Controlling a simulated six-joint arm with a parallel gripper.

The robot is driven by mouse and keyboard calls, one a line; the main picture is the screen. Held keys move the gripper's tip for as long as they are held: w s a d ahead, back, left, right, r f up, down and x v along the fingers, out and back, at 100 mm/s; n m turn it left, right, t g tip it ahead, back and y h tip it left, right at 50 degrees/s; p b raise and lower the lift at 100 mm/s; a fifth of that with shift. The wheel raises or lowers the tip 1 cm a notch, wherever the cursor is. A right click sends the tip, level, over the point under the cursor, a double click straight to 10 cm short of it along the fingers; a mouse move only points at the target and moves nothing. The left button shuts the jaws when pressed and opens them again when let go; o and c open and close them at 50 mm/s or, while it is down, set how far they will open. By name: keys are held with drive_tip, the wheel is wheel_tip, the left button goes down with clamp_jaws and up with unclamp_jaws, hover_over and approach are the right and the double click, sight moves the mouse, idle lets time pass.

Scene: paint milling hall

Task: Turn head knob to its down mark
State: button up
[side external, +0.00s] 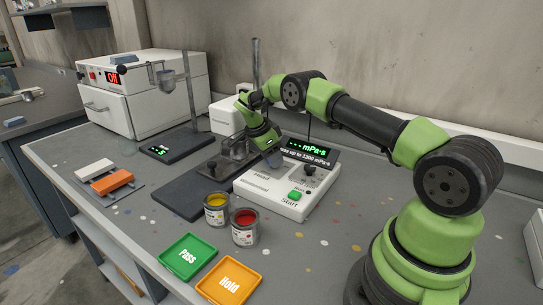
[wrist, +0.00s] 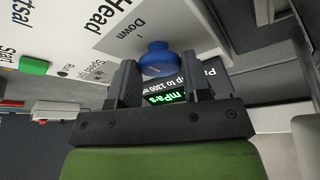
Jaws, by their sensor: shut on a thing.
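The head knob (wrist: 157,56) is blue and rounded, on a white panel with the printed words Head and Down. My gripper (wrist: 158,72) has one finger on each side of the knob and is shut on it. The Down label (wrist: 125,32) is close beside the knob; I cannot make out where the knob points.
The viscometer's display (side external: 306,149) reads mPa·s with dashes, above a green Start button (side external: 295,195). A yellow paint can (side external: 216,216) and a red one (side external: 244,234) stand in front. Green Pass (side external: 187,270) and orange Hold (side external: 244,270) trays lie at the front edge.

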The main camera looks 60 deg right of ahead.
idle(0.4)
drive_tip(key=o, duration=0.9)
drive_tip(key=v, duration=1)
